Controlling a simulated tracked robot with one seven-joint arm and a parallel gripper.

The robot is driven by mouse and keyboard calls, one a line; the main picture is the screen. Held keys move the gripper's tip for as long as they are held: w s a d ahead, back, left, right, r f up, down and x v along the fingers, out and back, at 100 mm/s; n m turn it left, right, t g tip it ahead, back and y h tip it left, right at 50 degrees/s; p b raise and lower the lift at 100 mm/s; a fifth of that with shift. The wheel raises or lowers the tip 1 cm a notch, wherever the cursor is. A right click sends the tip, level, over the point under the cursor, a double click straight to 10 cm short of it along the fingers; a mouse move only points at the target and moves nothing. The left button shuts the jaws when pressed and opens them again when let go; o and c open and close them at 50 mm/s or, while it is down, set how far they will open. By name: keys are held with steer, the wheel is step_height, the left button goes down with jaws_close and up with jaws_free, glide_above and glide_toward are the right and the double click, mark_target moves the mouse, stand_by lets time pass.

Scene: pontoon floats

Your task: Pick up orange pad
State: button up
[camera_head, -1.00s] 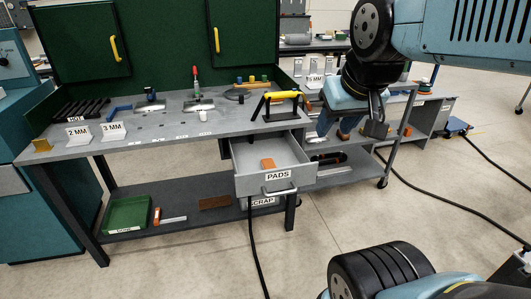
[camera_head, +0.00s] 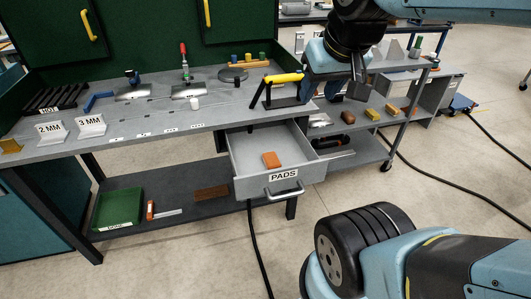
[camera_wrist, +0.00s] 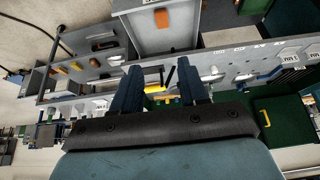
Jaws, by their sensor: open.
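The orange pad (camera_head: 271,159) lies flat on the floor of an open grey drawer (camera_head: 237,164) labelled PADS, under the right end of the workbench. The wrist view also shows the pad (camera_wrist: 162,18) inside the drawer (camera_wrist: 130,28) near the top. My gripper (camera_head: 322,92) appears up and right of the drawer in the head view, apart from the pad. In the wrist view its two blue fingers (camera_wrist: 160,88) are spread with nothing held between them. A yellow-handled item stands on the bench beyond them.
The grey workbench (camera_head: 150,128) carries labelled holders, a red-handled tool (camera_head: 184,60) and the yellow-handled stand (camera_head: 284,78). The drawer handle (camera_head: 286,191) sticks out in front. A shelf cart stands at right, holding several blocks. A black cable (camera_head: 256,245) hangs to the floor.

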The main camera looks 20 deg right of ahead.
steer(key=o, duration=0.3)
steer(key=shift+w, duration=0.3)
steer(key=o, duration=0.5)
steer(key=shift+g, duration=0.5)
steer(key=w+f, duration=0.1)
steer(key=w, duration=0.1)
steer(key=w+f, duration=0.1)
steer(key=w, duration=0.1)
steer(key=w+f, duration=0.1)
steer(key=w, duration=0.2)
steer(key=shift+o, duration=0.2)
steer(key=g, duration=0.3)
glide_above(272, 158)
steer(key=s, duration=0.1)
step_height(272, 158, down, 34)
steer(key=shift+s+f, duration=0.1)
steer(key=shift+w+a+f, duration=0.1)
steer(key=shift+w+f, duration=0.15)
steer(key=shift+f, duration=1)
steer(key=shift+w+f, duration=0.25)
steer(key=shift+f, duration=1)
